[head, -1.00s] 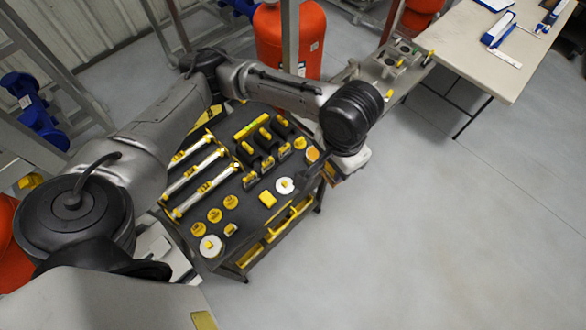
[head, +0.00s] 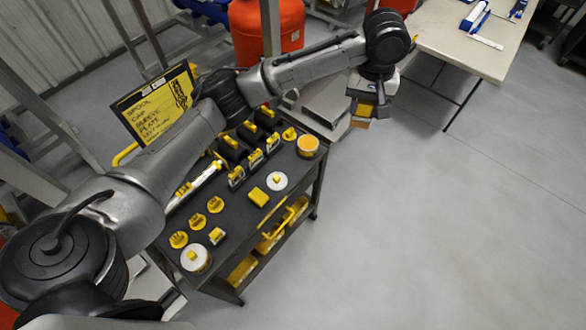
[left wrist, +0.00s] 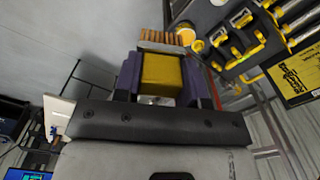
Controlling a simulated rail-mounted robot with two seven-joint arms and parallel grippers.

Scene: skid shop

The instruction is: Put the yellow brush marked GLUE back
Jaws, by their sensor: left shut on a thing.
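My left gripper (head: 366,106) is shut on the yellow brush (left wrist: 162,74), held in the air to the right of the black cart (head: 238,205). In the left wrist view the yellow block of the brush sits between the two dark fingers (left wrist: 160,86), with tan bristles beyond it. In the head view a bit of the yellow brush (head: 365,109) shows below the gripper. I cannot read a GLUE mark on it. My right gripper is not in view.
The cart top holds several yellow pieces, a white disc (head: 277,181) and an orange-topped round tin (head: 308,145). A yellow lettered board (head: 155,105) stands behind it. A red tank (head: 267,27) and a pale table (head: 455,42) stand further back. Open floor lies at right.

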